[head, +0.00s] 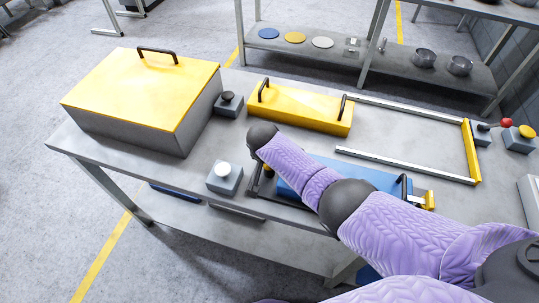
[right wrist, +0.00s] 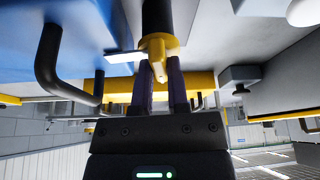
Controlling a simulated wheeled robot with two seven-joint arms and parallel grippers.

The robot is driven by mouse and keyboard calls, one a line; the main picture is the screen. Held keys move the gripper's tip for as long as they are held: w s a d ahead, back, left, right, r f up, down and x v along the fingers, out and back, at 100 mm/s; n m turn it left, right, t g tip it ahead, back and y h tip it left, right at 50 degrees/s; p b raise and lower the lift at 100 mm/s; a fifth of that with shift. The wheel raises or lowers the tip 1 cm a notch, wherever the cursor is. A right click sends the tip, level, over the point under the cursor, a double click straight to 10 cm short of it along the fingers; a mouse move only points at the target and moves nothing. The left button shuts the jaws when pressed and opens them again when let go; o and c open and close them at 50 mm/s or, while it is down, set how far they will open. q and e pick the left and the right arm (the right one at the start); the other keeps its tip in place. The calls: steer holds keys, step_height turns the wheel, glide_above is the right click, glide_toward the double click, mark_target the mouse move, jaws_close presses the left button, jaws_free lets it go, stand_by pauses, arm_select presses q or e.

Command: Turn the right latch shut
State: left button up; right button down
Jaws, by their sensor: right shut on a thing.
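A blue pallet (head: 355,182) with black handles lies on the grey table. A yellow latch (head: 429,200) shows at its right end in the head view. My right arm reaches over the pallet to its left end, and my forearm covers part of it. In the right wrist view, my right gripper (right wrist: 160,76) is shut on another yellow latch (right wrist: 156,50), which sits on a black post beside the blue pallet (right wrist: 92,28). A black pallet handle (right wrist: 50,75) is to the left. In the head view this held latch and my fingers are mostly hidden. My left gripper is out of view.
A white-button box (head: 224,177) stands close to the left of the pallet. Behind are a yellow block (head: 300,108) with two handles, a black-knob box (head: 228,103) and a large yellow-lidded box (head: 140,95). A rail frame (head: 400,165) lies at the right.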

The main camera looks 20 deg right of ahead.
steer(key=shift+m+h, duration=0.3)
steer(key=shift+m, duration=0.3)
steer(key=shift+w+r, duration=0.1)
steer(key=c, duration=0.6)
jaws_free()
steer(key=p+v, duration=0.6)
steer(key=v, duration=0.4)
steer(key=shift+w+p, duration=0.1)
steer(key=shift+p, duration=0.25)
